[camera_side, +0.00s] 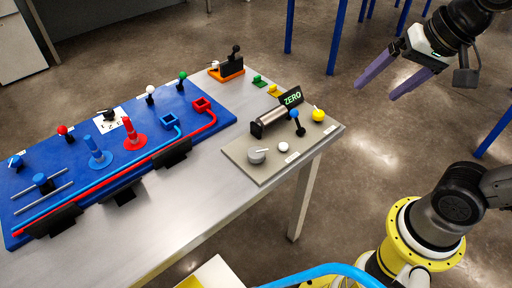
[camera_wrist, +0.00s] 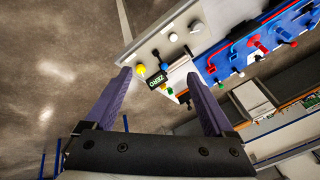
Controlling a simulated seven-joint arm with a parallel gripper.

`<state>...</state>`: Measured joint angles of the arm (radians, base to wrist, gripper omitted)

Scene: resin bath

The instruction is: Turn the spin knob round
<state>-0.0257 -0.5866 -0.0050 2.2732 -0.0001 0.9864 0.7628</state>
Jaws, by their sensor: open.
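A round grey knob with a pointer ridge (camera_side: 257,156) sits at the near left corner of a beige panel (camera_side: 262,172) on the table. It looks like the spin knob, but the labels are too small to read. It also shows near the top of the wrist view (camera_wrist: 196,26). A black knob on a white dial card (camera_side: 108,115) is on the blue board. My gripper (camera_side: 376,91) is open and empty, with purple fingers. It is raised at the upper right, well apart from the panel. Both fingers show in the wrist view (camera_wrist: 158,74).
Beside the grey knob are a white button (camera_side: 283,147), a blue-topped lever (camera_side: 297,122), a yellow ball knob (camera_side: 318,115), a metal cylinder (camera_side: 270,120) and a ZERO sign (camera_side: 291,97). The blue board (camera_side: 210,133) carries levers and pegs. The bare table front (camera_side: 180,205) is clear.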

